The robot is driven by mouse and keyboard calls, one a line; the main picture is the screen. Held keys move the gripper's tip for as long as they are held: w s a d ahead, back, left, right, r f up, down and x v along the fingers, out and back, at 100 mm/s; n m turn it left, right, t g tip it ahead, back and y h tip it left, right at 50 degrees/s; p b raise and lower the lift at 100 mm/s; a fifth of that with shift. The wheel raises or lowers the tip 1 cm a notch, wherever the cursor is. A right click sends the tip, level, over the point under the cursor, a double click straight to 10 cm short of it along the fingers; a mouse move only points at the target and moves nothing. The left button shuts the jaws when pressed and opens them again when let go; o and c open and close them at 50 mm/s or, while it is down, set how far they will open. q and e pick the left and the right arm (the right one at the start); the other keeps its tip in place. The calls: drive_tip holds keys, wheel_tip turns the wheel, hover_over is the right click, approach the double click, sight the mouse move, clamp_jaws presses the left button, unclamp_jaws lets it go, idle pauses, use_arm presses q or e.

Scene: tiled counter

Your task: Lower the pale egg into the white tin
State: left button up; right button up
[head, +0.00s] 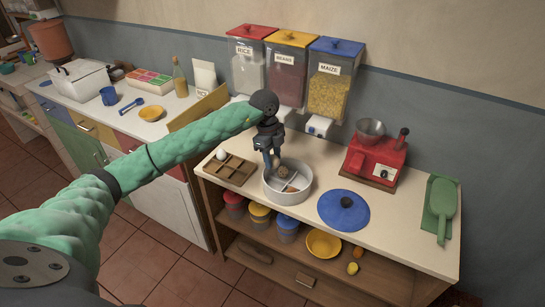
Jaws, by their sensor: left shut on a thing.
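A white egg-like thing (221,155) sits in the back of the wooden sectioned tray (243,180). The round white tin (305,193) stands open to the right of that tray, with thin dividers inside. My left gripper (272,164) points down over the tin's back left part. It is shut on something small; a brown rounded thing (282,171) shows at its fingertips. The fingers partly hide it, and I cannot tell whether it touches the tin. A small orange-brown piece (291,189) lies in the tin. My right gripper is not in view.
A blue round lid (343,210) lies right of the tin. A red grinder (372,160) and a green scoop (440,205) stand farther right. Rice, beans and maize dispensers (328,90) hang behind. Jars and a yellow bowl (323,243) are on the shelf below.

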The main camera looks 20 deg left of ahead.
use_arm(q)
drive_tip(key=shift+f+b, duration=1.7)
drive_tip(key=shift+f, duration=1.5)
drive_tip(key=shift+f+b, duration=0.8)
drive_tip(key=shift+f, duration=0.65)
drive_tip(key=o, duration=0.7)
